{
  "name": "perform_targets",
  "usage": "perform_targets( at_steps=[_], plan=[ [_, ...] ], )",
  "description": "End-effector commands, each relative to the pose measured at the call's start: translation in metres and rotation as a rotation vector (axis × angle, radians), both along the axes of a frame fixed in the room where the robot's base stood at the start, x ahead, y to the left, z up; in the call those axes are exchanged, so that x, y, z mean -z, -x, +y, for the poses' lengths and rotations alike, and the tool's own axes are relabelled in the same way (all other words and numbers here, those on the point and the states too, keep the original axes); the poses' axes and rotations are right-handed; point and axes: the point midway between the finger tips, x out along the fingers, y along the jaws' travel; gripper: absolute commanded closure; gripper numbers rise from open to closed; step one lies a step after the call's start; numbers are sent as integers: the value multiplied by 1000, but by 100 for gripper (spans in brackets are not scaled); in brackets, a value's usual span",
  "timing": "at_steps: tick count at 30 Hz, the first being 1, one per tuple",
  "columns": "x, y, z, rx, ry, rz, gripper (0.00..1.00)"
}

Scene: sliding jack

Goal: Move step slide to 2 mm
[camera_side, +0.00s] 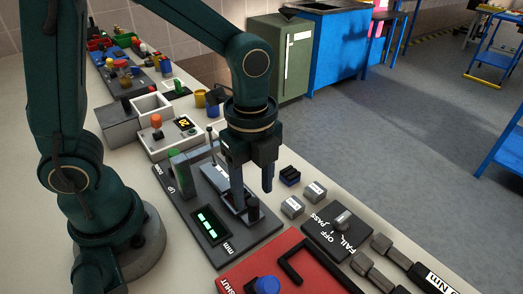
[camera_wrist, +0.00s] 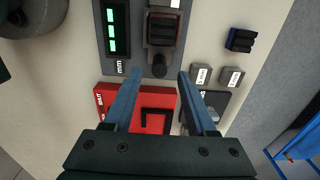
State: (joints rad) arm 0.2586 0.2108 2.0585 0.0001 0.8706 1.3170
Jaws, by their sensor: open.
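The step slide is a dark grey plate (camera_side: 264,226) with a lighter metal slide on it, and a dark upright knob (camera_side: 252,209) at the slide's near end. Its display (camera_side: 209,223) shows green characters too small to read, beside an "mm" label. In the wrist view the knob (camera_wrist: 159,66) is at the bottom end of the dark slide block (camera_wrist: 162,29), right of the display (camera_wrist: 115,31). My gripper (camera_side: 252,192) is open and points down over the knob end. In the wrist view the knob lies between my two fingertips (camera_wrist: 159,74); contact is not visible. My fingers hide part of the slide.
A red panel (camera_side: 230,276) with a black handle and blue knob lies in front. An OFF/PASS/FAIL switch box (camera_side: 338,232), two grey blocks (camera_side: 292,206) and a dark blue block (camera_side: 289,175) stand to the right. A white box with an orange knob (camera_side: 157,121) stands behind.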

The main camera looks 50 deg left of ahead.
Motion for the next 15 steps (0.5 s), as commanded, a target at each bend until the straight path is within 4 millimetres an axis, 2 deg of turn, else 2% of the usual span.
perform_targets(
  at_steps=[7,15],
  plan=[
    [31,2,0,-3,-2,7,43],
    [42,1,0,-5,0,1,43]
  ],
)
